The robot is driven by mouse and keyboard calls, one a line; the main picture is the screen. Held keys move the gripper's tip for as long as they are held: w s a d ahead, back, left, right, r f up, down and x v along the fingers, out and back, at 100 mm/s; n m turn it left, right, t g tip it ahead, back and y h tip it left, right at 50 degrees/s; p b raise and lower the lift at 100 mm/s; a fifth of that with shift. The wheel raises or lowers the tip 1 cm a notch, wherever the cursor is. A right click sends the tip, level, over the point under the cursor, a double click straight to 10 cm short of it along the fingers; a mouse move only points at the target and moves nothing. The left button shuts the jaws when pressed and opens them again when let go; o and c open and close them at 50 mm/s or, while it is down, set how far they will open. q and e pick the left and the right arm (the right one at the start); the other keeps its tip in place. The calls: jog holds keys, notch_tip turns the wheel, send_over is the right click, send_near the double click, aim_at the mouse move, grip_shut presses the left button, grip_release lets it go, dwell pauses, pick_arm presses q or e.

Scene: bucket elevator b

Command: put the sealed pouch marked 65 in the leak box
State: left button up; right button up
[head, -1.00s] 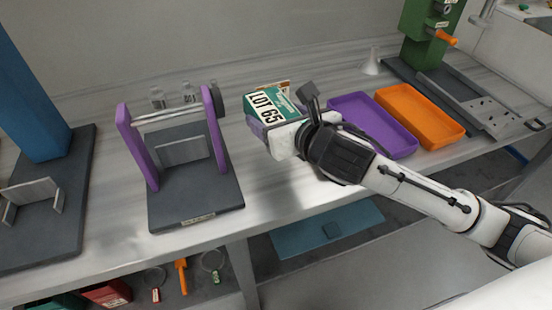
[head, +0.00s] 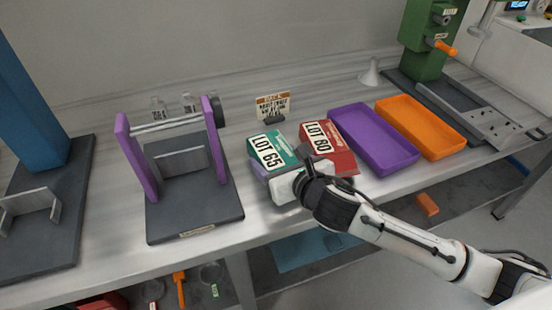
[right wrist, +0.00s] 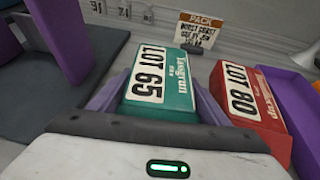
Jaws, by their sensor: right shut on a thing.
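The green pouch marked LOT 65 (head: 268,150) is in my right gripper (head: 273,173), which is shut on it at the bench's middle. In the right wrist view the pouch (right wrist: 160,78) sits between the two purple fingers (right wrist: 158,100), its label facing up. I cannot tell whether its underside touches the bench. No label readable here names a leak box. My left gripper is out of view.
A purple tray (head: 408,163) and an orange tray (head: 457,146) lie to the right. A purple-sided frame on a dark base (head: 190,221) stands left. A PACK sign (head: 272,108) stands behind the pouches. A green machine (head: 425,45) is at the back right.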

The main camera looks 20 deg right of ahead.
jog(key=shift+f, duration=0.1)
jog(key=shift+f, duration=0.15)
jog(key=o, duration=0.8)
jog(key=shift+o, duration=0.2)
